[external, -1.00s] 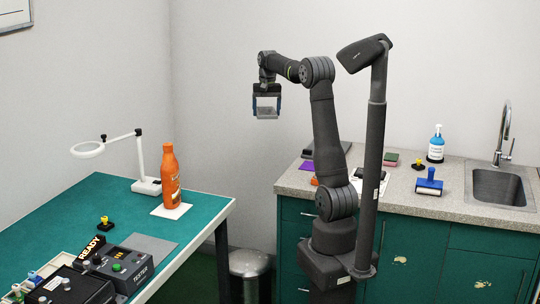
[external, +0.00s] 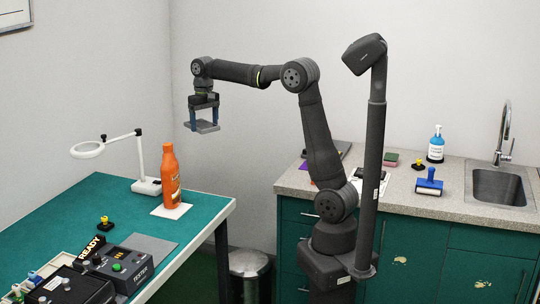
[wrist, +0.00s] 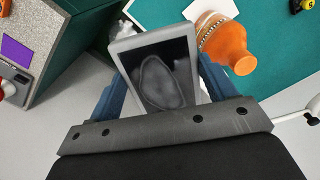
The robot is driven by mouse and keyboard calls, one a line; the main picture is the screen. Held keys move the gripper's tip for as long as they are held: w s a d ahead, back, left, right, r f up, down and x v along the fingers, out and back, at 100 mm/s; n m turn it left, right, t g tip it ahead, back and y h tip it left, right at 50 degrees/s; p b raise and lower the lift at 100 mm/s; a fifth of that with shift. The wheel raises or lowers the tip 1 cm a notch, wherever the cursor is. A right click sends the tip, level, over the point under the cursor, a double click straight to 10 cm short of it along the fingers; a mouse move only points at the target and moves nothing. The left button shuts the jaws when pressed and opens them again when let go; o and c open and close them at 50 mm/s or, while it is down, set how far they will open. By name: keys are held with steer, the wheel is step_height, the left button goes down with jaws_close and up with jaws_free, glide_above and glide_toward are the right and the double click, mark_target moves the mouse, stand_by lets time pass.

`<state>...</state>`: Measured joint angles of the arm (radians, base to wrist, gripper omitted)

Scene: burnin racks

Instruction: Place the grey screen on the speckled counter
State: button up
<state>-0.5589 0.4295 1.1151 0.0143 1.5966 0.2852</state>
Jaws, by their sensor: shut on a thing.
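My gripper (external: 203,114) is shut on the grey screen (external: 207,127) and holds it in the air, above and behind the right part of the green table. In the wrist view the screen (wrist: 160,72) is a grey-framed panel with a dark face, between my blue fingers. The speckled counter (external: 403,193) is at the right, behind and beside my base, well away from the screen. A part of the counter (wrist: 40,22) shows at the upper left of the wrist view.
An orange bottle (external: 170,177) stands on the green table (external: 80,210) near a white magnifier lamp (external: 146,184). A blue roller (external: 429,183), a blue pump bottle (external: 436,146) and a sink (external: 498,187) take up the counter's middle and right. A metal bin (external: 248,264) stands between table and counter.

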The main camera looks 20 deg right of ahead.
steer(key=s+a+n, duration=0.3)
steer(key=s+a, duration=0.7)
steer(key=a, duration=0.1)
steer(key=n, duration=0.3)
glide_above(160, 249)
steer(key=f, duration=2.5)
steer(key=shift+w, duration=0.2)
steer(key=shift+s, duration=0.1)
steer(key=shift+f, duration=2)
steer(key=shift+f, duration=0.1)
steer(key=o, duration=1.1)
